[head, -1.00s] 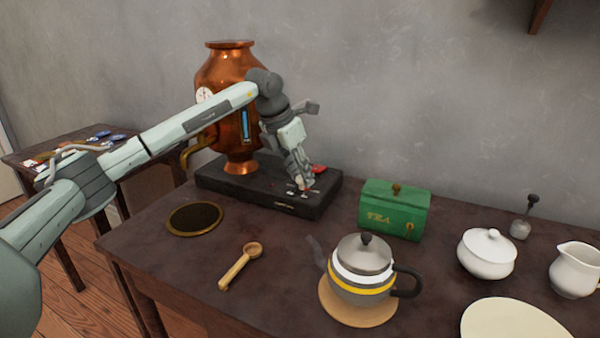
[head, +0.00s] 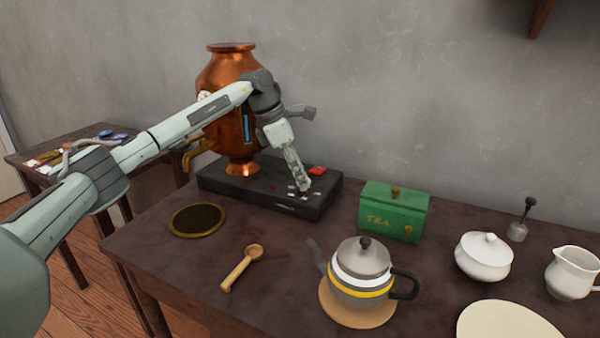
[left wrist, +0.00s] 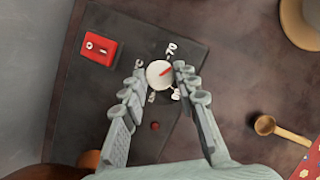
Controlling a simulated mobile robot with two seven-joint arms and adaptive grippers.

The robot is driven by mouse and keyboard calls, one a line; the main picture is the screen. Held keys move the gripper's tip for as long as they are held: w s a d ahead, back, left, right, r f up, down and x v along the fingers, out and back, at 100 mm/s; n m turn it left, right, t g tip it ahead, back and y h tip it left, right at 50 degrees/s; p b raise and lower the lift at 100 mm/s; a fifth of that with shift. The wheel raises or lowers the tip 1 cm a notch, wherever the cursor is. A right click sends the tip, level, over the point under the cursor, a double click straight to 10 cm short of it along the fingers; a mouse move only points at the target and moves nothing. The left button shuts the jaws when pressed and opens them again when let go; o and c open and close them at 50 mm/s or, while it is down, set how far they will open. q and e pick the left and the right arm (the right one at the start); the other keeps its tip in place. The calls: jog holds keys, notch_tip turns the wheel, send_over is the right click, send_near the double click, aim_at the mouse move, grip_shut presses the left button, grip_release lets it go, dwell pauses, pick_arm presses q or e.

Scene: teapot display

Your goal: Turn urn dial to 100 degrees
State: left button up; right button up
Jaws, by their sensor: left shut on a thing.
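The copper urn (head: 230,80) stands on its black base (head: 225,180). In the head view the gripper (head: 302,186) reaches down to the base's right end and hides the dial. My right gripper is not in view.
A red switch (head: 317,170) sits on the base behind my gripper; it also shows in the left wrist view (left wrist: 97,47). A green tea box (head: 393,212) stands close to the right. A teapot (head: 362,270) and a wooden scoop (head: 241,268) are in front.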

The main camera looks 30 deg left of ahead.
pick_arm(q)
jog(key=shift+m, duration=0.6)
jog(key=o, duration=1.1)
jog(key=shift+o, duration=0.2)
jog(key=v, duration=0.7)
jog(key=shift+a+r, duration=0.2)
jog(key=shift+r, duration=0.05)
jog(key=shift+w, duration=0.15)
